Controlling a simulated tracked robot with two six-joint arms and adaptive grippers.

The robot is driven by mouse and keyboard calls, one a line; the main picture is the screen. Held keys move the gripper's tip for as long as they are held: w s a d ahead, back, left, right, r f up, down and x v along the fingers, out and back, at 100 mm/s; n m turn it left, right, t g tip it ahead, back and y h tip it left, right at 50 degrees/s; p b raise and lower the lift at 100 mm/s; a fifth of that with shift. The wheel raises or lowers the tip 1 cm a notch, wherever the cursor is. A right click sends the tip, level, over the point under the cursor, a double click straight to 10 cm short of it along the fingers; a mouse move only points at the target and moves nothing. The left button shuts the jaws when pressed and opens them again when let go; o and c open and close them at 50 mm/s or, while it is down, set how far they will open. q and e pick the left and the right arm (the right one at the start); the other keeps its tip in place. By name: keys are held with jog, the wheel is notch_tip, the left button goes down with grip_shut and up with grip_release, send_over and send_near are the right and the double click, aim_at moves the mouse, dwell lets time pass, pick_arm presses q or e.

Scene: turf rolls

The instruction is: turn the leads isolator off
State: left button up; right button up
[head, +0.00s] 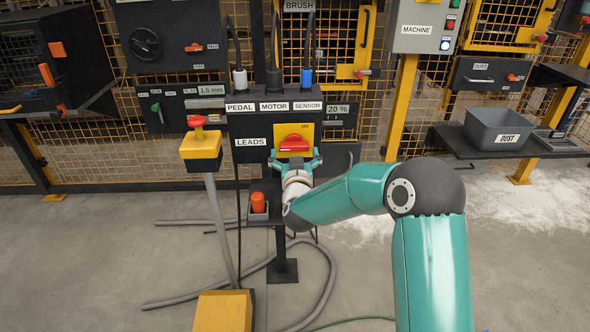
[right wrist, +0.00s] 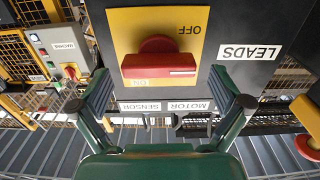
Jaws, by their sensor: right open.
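The leads isolator is a red rotary handle (head: 293,144) on a yellow plate (head: 306,130), right of the LEADS label (head: 250,142). In the right wrist view, which is upside down, the red handle (right wrist: 158,65) lies crosswise on its yellow plate (right wrist: 125,25). ON is printed beside the handle's long edge and OFF further round the plate. My right gripper (head: 295,160) is open just in front of the handle. In the right wrist view its fingers (right wrist: 162,92) stand apart on either side of the handle, with no clear contact. My left gripper is out of view.
An orange button in a grey box (head: 259,203) sits below. PEDAL, MOTOR and SENSOR plugs (head: 273,82) are above. Grey hoses (head: 320,265) lie on the floor.

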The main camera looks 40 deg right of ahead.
jog(key=v, duration=0.9)
jog(key=shift+d, duration=0.1)
